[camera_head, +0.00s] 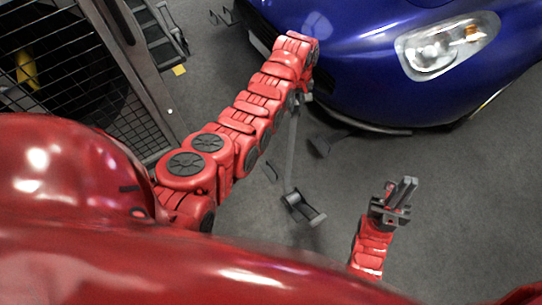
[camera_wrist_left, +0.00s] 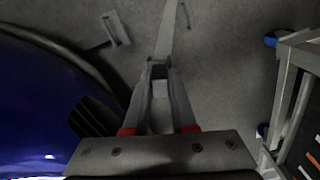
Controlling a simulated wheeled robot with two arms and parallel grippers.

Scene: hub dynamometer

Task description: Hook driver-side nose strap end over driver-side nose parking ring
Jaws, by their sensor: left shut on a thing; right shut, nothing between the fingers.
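My left gripper (camera_head: 302,97) is at the front of the blue car, mostly hidden by its own arm. In the left wrist view, the left gripper (camera_wrist_left: 158,68) is shut on the grey strap end. The strap (camera_head: 291,150) hangs from it down to a dark ratchet-like floor fitting (camera_head: 302,208). In the left wrist view the strap (camera_wrist_left: 168,30) runs away from the fingertips toward the floor. My right gripper (camera_head: 397,196) is shut and empty, apart from the car. I cannot make out the nose parking ring for certain in either view.
The blue car (camera_head: 355,75) fills the upper right, with a headlight (camera_head: 447,46). A metal mesh cage (camera_head: 70,75) stands at the left. A frame with blue parts (camera_wrist_left: 290,90) is at the wrist view's right. Floor around my right gripper is clear.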

